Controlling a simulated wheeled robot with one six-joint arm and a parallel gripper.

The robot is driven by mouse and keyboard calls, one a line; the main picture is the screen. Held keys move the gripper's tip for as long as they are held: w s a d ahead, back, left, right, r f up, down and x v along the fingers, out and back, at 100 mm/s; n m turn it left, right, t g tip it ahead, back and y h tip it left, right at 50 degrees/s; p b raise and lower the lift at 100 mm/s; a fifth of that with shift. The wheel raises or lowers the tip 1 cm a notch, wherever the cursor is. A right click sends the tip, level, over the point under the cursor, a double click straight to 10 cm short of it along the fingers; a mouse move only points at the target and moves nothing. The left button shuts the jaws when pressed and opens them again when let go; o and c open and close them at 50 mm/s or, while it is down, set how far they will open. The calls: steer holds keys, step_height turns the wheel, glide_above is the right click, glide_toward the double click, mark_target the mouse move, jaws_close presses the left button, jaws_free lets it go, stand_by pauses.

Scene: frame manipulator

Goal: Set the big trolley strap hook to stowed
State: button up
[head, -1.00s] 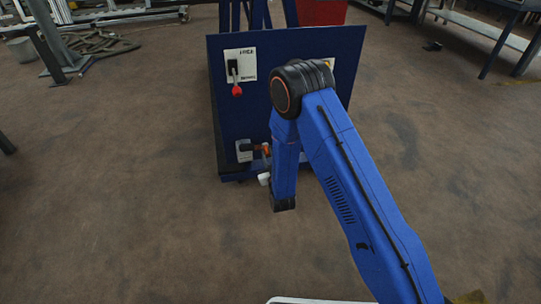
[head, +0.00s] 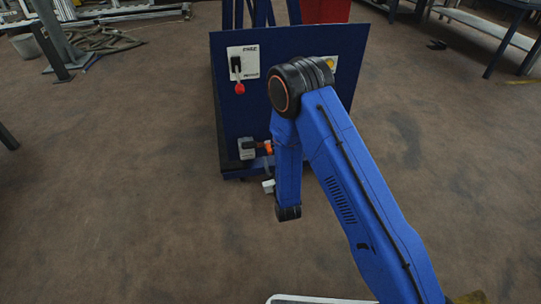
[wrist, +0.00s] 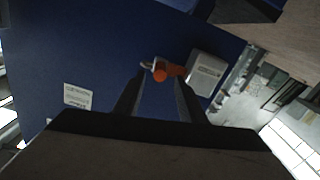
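The strap hook is a small orange piece (wrist: 168,71) with a metallic tip, beside a light grey mount (wrist: 207,74) on the trolley's blue panel (wrist: 110,50). In the head view the orange hook (head: 267,147) and its grey mount (head: 246,148) are low on the panel (head: 300,60), partly hidden by my arm. In the wrist view my gripper (wrist: 160,84) is open, its two dark fingers apart. The hook appears between and just beyond the fingertips; I cannot tell whether they touch it. My gripper's fingers are not clear in the head view.
A red-knobbed lever (head: 239,80) on a white plate is higher on the panel. A white label (wrist: 77,97) shows in the wrist view. Floor around the trolley is clear; a workbench (head: 490,30) stands at the far right.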

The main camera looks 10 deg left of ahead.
steer(key=v, duration=1.2)
steer(key=shift+s, duration=0.2)
steer(key=shift+c, duration=0.2)
